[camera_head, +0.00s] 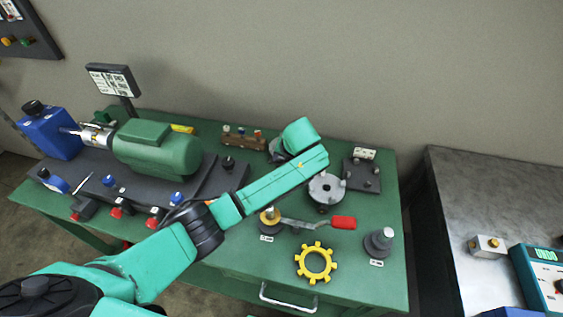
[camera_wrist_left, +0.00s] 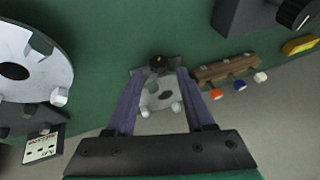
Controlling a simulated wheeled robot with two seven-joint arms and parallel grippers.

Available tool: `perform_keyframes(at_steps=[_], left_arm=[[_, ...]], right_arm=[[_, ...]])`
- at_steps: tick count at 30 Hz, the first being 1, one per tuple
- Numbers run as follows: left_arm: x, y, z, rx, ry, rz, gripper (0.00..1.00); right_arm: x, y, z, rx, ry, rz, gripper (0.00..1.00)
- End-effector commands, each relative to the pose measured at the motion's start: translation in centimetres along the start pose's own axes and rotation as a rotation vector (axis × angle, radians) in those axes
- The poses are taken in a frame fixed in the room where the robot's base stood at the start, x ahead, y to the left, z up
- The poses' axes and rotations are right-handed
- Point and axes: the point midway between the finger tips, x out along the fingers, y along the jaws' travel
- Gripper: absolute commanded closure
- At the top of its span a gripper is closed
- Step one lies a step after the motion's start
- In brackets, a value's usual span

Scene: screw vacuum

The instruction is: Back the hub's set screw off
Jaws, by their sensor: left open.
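In the wrist view a small grey hub-like disc (camera_wrist_left: 166,97) with a dark hole and pale lugs lies between the fingers of my left gripper (camera_wrist_left: 160,85). A black round part with a brass-coloured spot (camera_wrist_left: 158,62) sits at its far side. The fingers are open, one on each side; I cannot tell whether they touch anything. In the head view my left gripper (camera_head: 282,150) is at the back of the green bench, mostly hidden by its wrist. A larger grey disc (camera_head: 326,188) with lugs lies in front and to the right. I cannot pick out the set screw.
A wooden rack (camera_head: 243,141) with coloured key ends stands just left of the gripper. A dark plate with posts (camera_head: 362,178) is to the right. A red-handled tool (camera_head: 343,222), yellow toothed ring (camera_head: 316,263) and green motor (camera_head: 158,150) share the bench (camera_head: 370,285).

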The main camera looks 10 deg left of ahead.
Motion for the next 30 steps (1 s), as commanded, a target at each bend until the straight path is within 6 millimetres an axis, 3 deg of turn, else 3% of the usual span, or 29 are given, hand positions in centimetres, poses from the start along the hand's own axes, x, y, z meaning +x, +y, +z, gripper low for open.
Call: perform_keyframes(at_steps=[3,6,16,20,21,25,30], left_arm=[[2.9,0.0,0.0,0.000,-0.001,-0.003,0.46],[4.4,0.1,0.0,0.000,0.000,0.000,0.46],[5.1,0.1,-0.1,0.000,0.002,0.002,0.46],[5.1,0.1,0.0,0.000,0.001,0.002,0.96],[5.1,0.1,0.0,0.000,0.001,0.002,1.00],[4.9,0.0,-0.1,-0.007,0.000,0.019,1.00],[4.4,-0.6,-0.1,-0.075,-0.007,0.176,1.00]], right_arm=[[0.2,0.1,-0.6,-0.001,0.010,0.002,0.00],[0.4,0.2,-1.5,-0.001,0.025,0.004,0.00],[0.4,0.2,-1.7,-0.002,0.028,0.003,0.00],[0.4,0.2,-1.6,-0.002,0.026,0.003,0.00],[0.4,0.2,-1.6,-0.002,0.026,0.003,0.00],[-0.1,0.2,-1.5,-0.002,0.024,0.003,0.00],[-3.1,0.2,-1.6,-0.002,0.023,0.002,0.00]])
